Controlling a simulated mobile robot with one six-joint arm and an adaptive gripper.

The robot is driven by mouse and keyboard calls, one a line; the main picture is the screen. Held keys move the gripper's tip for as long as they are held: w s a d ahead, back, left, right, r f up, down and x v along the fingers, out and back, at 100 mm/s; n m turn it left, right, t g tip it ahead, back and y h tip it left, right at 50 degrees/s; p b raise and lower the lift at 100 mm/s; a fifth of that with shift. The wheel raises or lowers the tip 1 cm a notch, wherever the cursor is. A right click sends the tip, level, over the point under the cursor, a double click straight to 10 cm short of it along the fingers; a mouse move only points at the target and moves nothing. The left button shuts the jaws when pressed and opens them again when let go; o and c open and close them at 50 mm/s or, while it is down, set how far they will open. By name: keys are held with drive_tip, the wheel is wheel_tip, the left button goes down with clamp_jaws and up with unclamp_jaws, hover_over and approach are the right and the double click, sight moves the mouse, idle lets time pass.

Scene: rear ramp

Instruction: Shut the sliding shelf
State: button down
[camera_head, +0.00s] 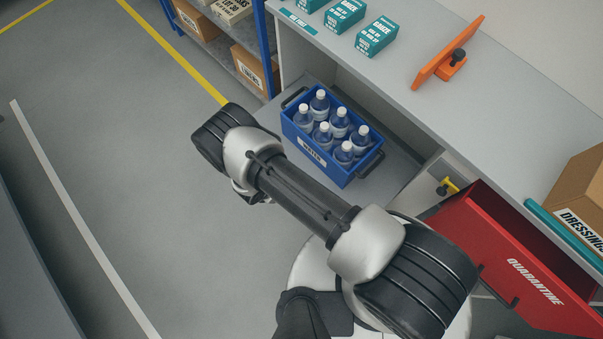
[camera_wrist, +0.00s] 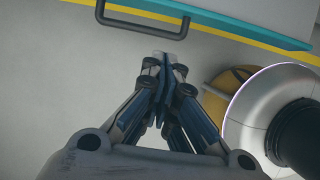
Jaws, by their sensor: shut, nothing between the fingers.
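The sliding shelf (camera_head: 398,178) is a grey board standing out from under the counter. It carries a blue crate (camera_head: 318,158) of several water bottles with white caps. My arm crosses in front of the shelf's front side in the head view and hides part of it. My gripper's fingers are hidden there. In the wrist view my gripper (camera_wrist: 165,58) is shut and empty. A dark bar handle (camera_wrist: 140,33) lies just beyond its fingertips, apart from them, beside a teal-edged panel; I cannot tell if it is the shelf's.
A red drawer marked QUARANTINE (camera_head: 500,262) stands open to the right of the shelf. The counter (camera_head: 395,68) holds teal boxes (camera_head: 376,37), an orange stand (camera_head: 446,55) and a carton (camera_head: 585,195). A blue rack (camera_head: 265,45) stands at the left. Open floor (camera_head: 130,150) lies left.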

drive_tip(key=b+x, duration=0.1)
drive_tip(key=x, duration=0.3)
drive_tip(key=w+d+b+x, duration=0.1)
drive_tip(key=b+x, duration=0.1)
drive_tip(key=x, duration=0.1)
drive_tip(key=d+r+b+x, duration=0.1)
drive_tip(key=b+x, duration=0.1)
drive_tip(key=x, duration=0.2)
drive_tip(key=shift+w+d+f, duration=0.1)
drive_tip(key=shift+w+f, duration=0.15)
drive_tip(key=shift+f, duration=0.05)
drive_tip(key=shift+w+d, duration=0.3)
drive_tip(key=shift+r, duration=0.1)
